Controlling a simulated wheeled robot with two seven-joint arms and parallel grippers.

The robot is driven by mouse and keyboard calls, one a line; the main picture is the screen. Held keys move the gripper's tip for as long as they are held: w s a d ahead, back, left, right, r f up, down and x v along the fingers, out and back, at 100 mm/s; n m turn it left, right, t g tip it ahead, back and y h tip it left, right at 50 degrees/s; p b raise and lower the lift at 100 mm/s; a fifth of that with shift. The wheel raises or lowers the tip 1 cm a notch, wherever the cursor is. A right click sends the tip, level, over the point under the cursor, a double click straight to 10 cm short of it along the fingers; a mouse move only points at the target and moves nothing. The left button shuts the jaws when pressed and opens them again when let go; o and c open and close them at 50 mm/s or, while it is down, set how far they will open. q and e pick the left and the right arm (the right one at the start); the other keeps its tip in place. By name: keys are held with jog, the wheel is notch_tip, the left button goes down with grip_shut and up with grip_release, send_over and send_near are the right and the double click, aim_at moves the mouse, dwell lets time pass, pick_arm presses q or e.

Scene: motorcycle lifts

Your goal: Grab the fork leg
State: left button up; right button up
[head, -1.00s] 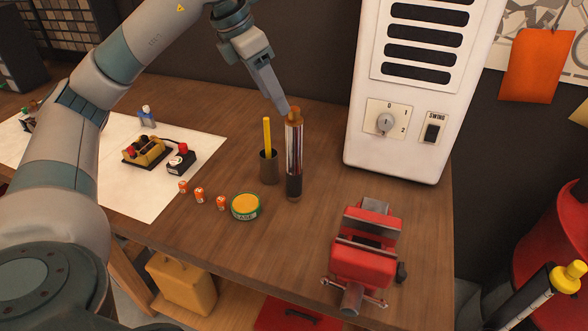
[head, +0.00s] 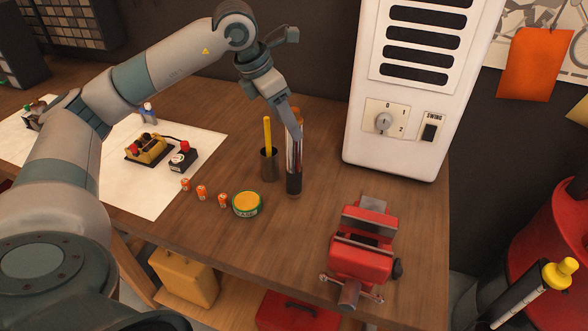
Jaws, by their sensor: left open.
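The fork leg (head: 294,180) stands upright on the wooden bench, with a dark lower end, a shiny middle and an orange-brown top. My left gripper (head: 296,132) reaches down to its upper part from the upper left. A grey finger overlaps the near side of the leg just below its top. The jaws are open; the far finger is hard to make out, and I cannot tell whether either finger touches the leg. My right gripper is not in view.
A dark cup (head: 269,164) with a yellow stick stands close left of the leg. A grease tin (head: 247,204) and small orange cans (head: 202,192) lie nearer the front. A red vise (head: 364,250) is at front right. A white heater-like cabinet (head: 400,145) stands behind.

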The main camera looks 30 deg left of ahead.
aim_at(294, 162)
pick_arm(q)
jog(key=shift+w+d+f+p, duration=0.15)
jog(key=shift+d+f+p, duration=0.15)
jog(key=shift+f+p, duration=0.3)
jog(key=p+x, duration=0.1)
jog(key=x, duration=0.1)
jog(key=shift+w+d+f+p, duration=0.1)
jog(key=shift+d+f+p, duration=0.05)
jog(key=shift+f+p, duration=0.2)
jog(key=shift+w+f, duration=0.1)
jog(key=shift+f, duration=0.25)
grip_shut()
dwell(0.6)
jog(key=shift+w+r, duration=0.1)
jog(key=shift+r, duration=0.05)
